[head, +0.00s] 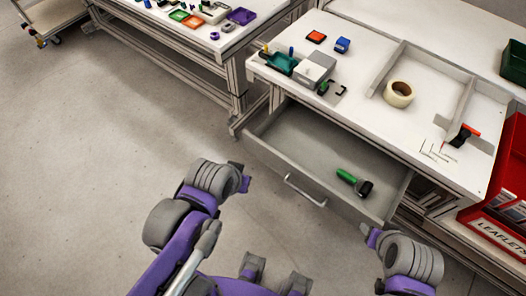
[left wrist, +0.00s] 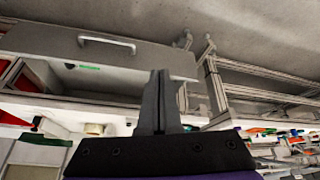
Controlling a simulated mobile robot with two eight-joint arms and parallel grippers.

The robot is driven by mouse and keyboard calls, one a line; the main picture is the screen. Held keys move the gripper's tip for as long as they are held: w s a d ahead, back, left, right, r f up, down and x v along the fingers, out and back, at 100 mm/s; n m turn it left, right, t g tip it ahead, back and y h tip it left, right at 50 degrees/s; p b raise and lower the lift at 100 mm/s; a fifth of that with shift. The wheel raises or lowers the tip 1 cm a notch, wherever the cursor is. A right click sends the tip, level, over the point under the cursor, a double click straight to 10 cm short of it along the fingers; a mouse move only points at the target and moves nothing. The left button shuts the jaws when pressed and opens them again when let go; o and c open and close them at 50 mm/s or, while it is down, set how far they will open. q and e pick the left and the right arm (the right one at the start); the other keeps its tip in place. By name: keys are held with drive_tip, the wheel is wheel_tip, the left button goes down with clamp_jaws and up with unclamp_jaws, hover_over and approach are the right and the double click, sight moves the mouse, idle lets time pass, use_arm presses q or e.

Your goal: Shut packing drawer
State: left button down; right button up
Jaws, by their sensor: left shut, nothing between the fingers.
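The grey packing drawer (head: 262,130) stands pulled out from under the white table, with a bar handle (head: 305,190) on its front. A green-handled tool with a black head (head: 354,183) lies inside it. The drawer front (left wrist: 150,60) and handle (left wrist: 107,41) also show in the left wrist view, which looks upside down. My left gripper (head: 244,178) is left of the handle, apart from the drawer; its fingers (left wrist: 158,100) are together and empty. My right gripper (head: 370,234) is near the drawer's front right corner; its finger gap is not clear.
A red leaflet bin (head: 505,180) stands at right. Another table (head: 190,42) is at back left.

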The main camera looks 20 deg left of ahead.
use_arm(q)
drive_tip(key=w+a+f+n+h+b, duration=0.1)
drive_tip(key=w+a+f+n+b, duration=0.3)
drive_tip(key=n, duration=0.6)
drive_tip(key=n+t+h+b, duration=0.1)
drive_tip(key=n+t+b, duration=0.35)
drive_tip(key=n, duration=1.75)
approach(249, 143)
drive_tip(key=w+f+g+b, duration=0.1)
drive_tip(key=w+f, duration=0.2)
drive_tip(key=shift+w+d+f, duration=0.15)
drive_tip(key=shift+w+d, duration=0.35)
drive_tip(key=shift+w, duration=0.2)
